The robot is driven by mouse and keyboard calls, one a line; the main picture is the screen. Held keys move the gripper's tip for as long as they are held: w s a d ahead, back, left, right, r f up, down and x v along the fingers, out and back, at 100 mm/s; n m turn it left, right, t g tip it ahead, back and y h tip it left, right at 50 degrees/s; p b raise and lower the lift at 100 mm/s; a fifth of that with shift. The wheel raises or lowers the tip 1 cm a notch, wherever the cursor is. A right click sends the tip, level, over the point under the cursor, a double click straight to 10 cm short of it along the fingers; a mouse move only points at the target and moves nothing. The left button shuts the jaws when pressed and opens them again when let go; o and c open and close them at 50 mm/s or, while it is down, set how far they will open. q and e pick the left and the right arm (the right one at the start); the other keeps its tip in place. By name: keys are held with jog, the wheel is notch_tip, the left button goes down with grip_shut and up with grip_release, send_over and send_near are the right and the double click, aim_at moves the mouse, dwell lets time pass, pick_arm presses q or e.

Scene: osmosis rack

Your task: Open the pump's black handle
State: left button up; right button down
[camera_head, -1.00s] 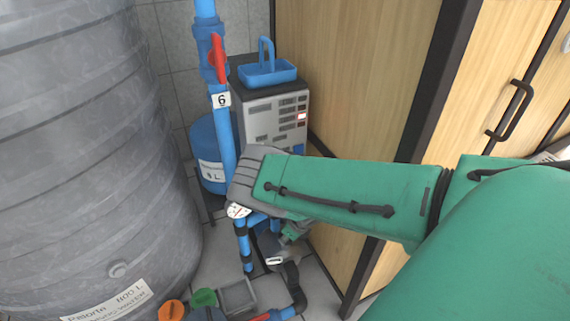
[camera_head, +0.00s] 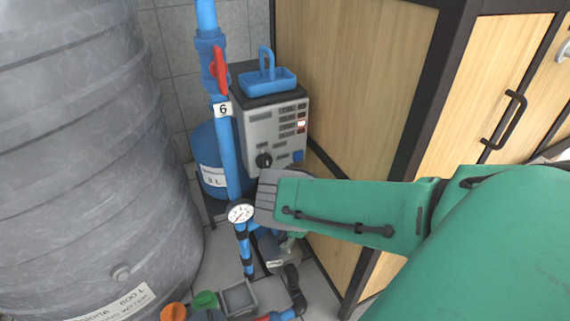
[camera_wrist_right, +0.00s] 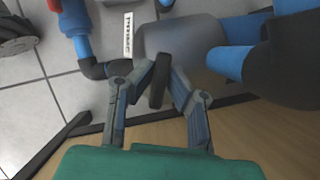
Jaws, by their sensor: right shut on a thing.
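The pump shows as a grey rounded body (camera_wrist_right: 185,42) in the right wrist view. Its black handle (camera_wrist_right: 158,84) stands out from the body, between my right gripper's fingers (camera_wrist_right: 160,75), which are shut on it. In the head view, part of the pump (camera_head: 272,250) shows below my green right forearm. The right fingers are mostly hidden there behind my wrist, and the handle cannot be made out. My left gripper is not in view.
A blue pipe (camera_head: 225,140) with a red valve handle (camera_head: 219,72) and a pressure gauge (camera_head: 240,212) stands left of my wrist. A grey control box (camera_head: 273,125) is behind. A large grey tank (camera_head: 90,150) fills the left; a wooden cabinet (camera_head: 350,85) borders the right.

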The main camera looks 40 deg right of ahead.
dwell(0.4)
jog(key=c, duration=1.6)
grip_release()
notch_tip(320, 180, up, 10)
jog(key=shift+f, duration=0.1)
